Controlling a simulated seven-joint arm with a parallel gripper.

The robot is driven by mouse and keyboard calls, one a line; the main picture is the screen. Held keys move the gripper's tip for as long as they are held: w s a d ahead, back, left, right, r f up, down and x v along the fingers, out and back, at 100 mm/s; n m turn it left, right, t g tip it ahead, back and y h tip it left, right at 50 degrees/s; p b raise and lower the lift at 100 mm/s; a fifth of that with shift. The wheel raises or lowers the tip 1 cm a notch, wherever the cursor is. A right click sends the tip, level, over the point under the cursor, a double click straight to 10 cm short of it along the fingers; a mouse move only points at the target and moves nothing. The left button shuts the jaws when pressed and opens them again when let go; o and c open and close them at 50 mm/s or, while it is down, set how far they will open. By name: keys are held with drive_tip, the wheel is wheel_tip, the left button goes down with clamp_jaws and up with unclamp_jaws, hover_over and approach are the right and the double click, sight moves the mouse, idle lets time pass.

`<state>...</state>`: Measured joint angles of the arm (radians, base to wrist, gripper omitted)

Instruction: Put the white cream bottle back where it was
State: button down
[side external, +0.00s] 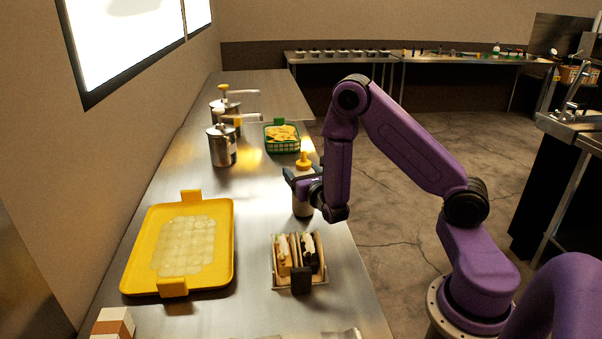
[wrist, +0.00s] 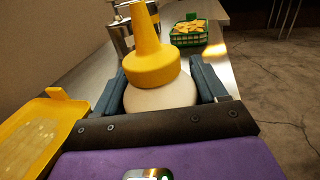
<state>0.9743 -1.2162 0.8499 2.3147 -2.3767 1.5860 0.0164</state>
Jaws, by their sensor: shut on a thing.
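The white cream bottle (side external: 303,204) has a yellow nozzle cap and stands upright near the right edge of the steel counter. My gripper (side external: 300,177) is shut around the bottle's upper body. In the wrist view, the bottle's white shoulder (wrist: 160,97) sits between the two dark blue fingers of my gripper (wrist: 163,90), with the yellow cap above them. The bottle's lower part is hidden in the wrist view. I cannot tell for sure whether its base touches the counter.
A tray with two filled tacos (side external: 275,266) is in front of the bottle. A yellow tray (side external: 137,260) lies at left. A green basket of chips (side external: 283,147) and steel pump pots (side external: 222,150) stand behind. Bare counter (side external: 258,195) lies left of the bottle.

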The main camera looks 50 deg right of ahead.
drive_tip(key=shift+f, duration=0.15)
drive_tip(key=shift+c, duration=0.3)
unclamp_jaws()
